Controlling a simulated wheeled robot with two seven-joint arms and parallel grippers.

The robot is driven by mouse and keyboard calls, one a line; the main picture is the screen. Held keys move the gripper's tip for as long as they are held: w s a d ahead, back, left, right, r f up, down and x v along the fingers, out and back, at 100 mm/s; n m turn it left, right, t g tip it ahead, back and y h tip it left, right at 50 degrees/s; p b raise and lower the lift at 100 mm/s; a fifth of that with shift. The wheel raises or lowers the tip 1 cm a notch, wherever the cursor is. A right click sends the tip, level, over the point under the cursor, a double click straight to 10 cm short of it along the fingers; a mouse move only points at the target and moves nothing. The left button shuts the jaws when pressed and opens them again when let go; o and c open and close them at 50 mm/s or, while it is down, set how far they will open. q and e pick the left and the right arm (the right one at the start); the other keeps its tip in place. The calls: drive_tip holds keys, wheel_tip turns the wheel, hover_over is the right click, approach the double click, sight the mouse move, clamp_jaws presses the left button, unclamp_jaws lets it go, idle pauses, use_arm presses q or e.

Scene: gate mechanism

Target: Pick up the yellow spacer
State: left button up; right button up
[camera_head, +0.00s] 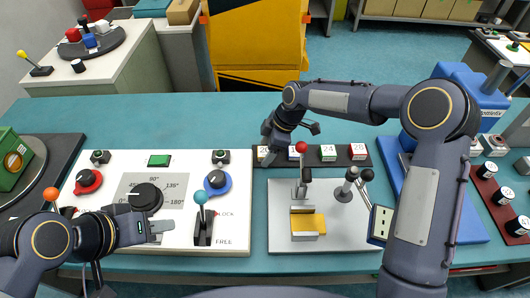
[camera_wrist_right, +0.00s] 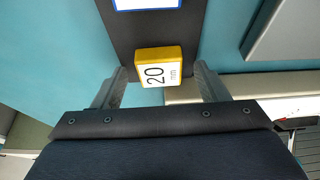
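The yellow spacer (camera_wrist_right: 158,68), marked 20 mm, lies on a dark strip in the right wrist view. My right gripper (camera_wrist_right: 160,78) is open, with one finger on each side of the spacer and visible gaps to it. In the head view, my right gripper (camera_head: 272,152) is at the left end of the spacer row and partly hides what lies there. My left gripper (camera_head: 162,231) is over the front of the white control panel, far from the spacers; its finger opening is unclear.
The green spacer (camera_head: 328,152) and red spacer (camera_head: 358,152) lie farther right on the strip. A grey plate (camera_head: 330,240) in front carries a red-knobbed lever and a fixture with a yellow block (camera_head: 308,223). The white panel (camera_head: 135,235) has knobs and a teal-knobbed lever.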

drive_tip(key=c, duration=1.1)
